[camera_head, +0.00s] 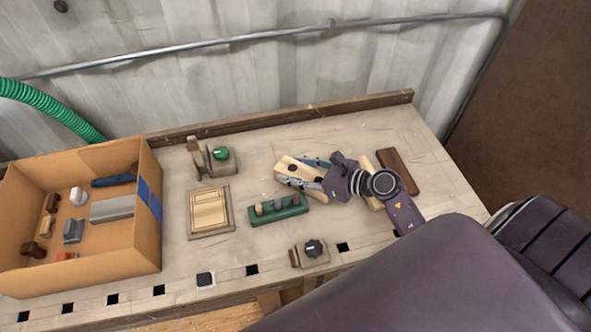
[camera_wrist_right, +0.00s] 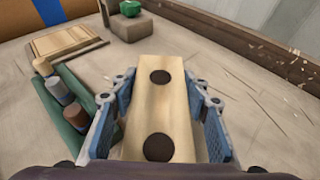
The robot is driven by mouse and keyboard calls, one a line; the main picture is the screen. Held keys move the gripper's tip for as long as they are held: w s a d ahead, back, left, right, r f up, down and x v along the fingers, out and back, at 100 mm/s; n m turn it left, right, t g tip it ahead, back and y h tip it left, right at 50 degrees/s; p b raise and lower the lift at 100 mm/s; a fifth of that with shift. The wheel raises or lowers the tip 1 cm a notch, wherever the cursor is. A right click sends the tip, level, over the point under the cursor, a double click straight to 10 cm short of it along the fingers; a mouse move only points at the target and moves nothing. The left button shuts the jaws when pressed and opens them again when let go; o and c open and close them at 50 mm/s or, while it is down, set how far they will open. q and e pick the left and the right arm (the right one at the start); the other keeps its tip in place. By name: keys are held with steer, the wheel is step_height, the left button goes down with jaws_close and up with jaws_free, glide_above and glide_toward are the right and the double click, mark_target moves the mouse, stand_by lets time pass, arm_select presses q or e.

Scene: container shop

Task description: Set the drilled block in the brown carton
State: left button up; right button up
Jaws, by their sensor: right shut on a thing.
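The drilled block (camera_wrist_right: 159,108) is pale wood with two dark round holes on its top face. It lies between the blue-padded fingers of my right gripper (camera_wrist_right: 160,120), which is shut on it. In the head view the block (camera_head: 290,165) shows at the right gripper (camera_head: 312,174), over the middle-right of the bench. I cannot tell whether the block touches the bench. The brown carton (camera_head: 138,240) stands open at the left end of the bench, well apart from the block. My left gripper is not in view.
The carton holds several items, including a grey block (camera_head: 112,209) and a blue tool (camera_head: 113,181). Between carton and gripper lie a wooden panel (camera_head: 209,210), a green peg holder (camera_head: 279,212) and a green-knobbed fixture (camera_head: 220,160). A black-knobbed fixture (camera_head: 313,251) sits near the front edge. A dark brown strip (camera_head: 398,171) lies at right.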

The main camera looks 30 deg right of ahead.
steer(key=o, duration=1)
steer(key=shift+f, duration=0.15)
steer(key=o, duration=0.4)
